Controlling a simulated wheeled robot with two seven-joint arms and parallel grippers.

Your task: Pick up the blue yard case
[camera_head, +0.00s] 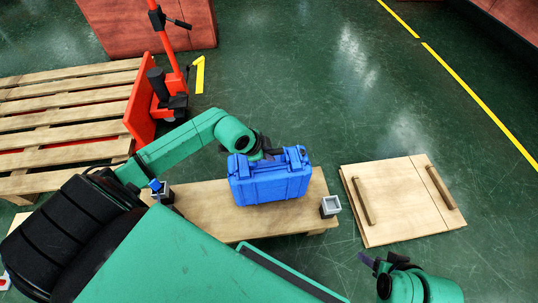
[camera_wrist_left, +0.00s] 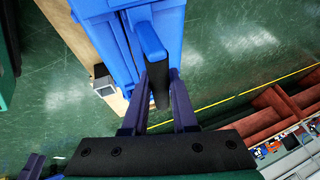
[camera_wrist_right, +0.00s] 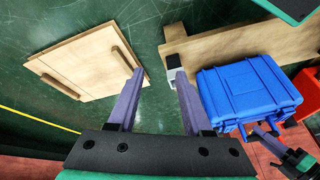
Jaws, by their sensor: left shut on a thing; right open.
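The blue yard case (camera_head: 268,182) stands upright on a low wooden bench (camera_head: 222,222), or just above it; I cannot tell if it touches. It also shows in the left wrist view (camera_wrist_left: 108,40) and the right wrist view (camera_wrist_right: 247,92). My left gripper (camera_head: 270,152) is at the top of the case, and in the left wrist view its fingers (camera_wrist_left: 160,80) close around the case's handle. My right gripper (camera_head: 368,262) is open and empty, low at the right of the head view, apart from the case; its fingers (camera_wrist_right: 158,90) are spread in its wrist view.
A small grey-white cup (camera_head: 330,205) stands at the bench's right end. A small holder with a blue piece (camera_head: 160,189) is at the left end. A wooden board with two bars (camera_head: 402,198) lies to the right. A pallet (camera_head: 62,120) and red pallet jack (camera_head: 160,95) stand left.

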